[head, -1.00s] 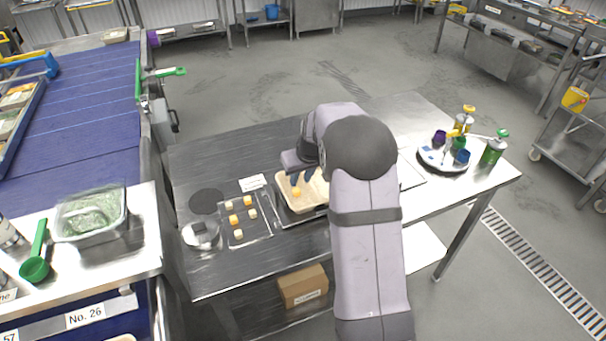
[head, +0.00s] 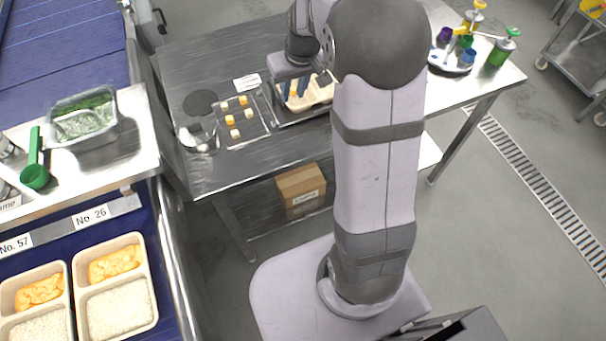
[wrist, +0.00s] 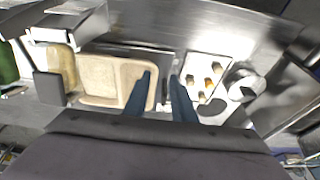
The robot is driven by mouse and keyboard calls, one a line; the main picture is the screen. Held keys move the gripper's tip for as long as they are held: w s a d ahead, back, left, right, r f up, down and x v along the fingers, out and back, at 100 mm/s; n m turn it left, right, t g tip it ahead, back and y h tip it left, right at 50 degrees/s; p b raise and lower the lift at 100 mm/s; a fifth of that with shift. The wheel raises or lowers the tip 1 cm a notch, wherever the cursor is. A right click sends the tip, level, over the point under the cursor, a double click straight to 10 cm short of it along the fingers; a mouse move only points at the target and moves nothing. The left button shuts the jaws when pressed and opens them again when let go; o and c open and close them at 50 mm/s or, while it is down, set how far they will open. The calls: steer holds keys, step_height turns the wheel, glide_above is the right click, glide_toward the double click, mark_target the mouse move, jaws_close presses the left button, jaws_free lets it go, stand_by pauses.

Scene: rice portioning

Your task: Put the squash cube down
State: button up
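My gripper (head: 295,93) is over the cream food tray (head: 322,97) on the steel table. Its two blue fingers stand apart, with a clear gap between them in the wrist view (wrist: 161,78), where no cube shows. The wrist view also shows the cream tray (wrist: 100,62), with the left finger over its right-hand compartment. In the head view, a small orange patch, likely the squash cube (head: 293,91), shows between the fingers; its exact contact is too small to tell. More orange and pale cubes lie on a small flat tray (head: 256,128) to the left.
A round dark disc (head: 200,102) and a shiny bowl (head: 197,139) lie left of the flat tray. A white plate with bottles (head: 450,60) stands at the table's right. Filled meal trays (head: 117,285) sit on the blue conveyor at the lower left.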

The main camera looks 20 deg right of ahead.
steer(key=s+a+f+g, duration=0.1)
steer(key=s+a, duration=0.3)
steer(key=s, duration=0.8)
steer(key=s+a+f+g, duration=0.2)
steer(key=s+a+f, duration=0.1)
steer(key=s, duration=0.9)
steer(key=shift+a, duration=0.35)
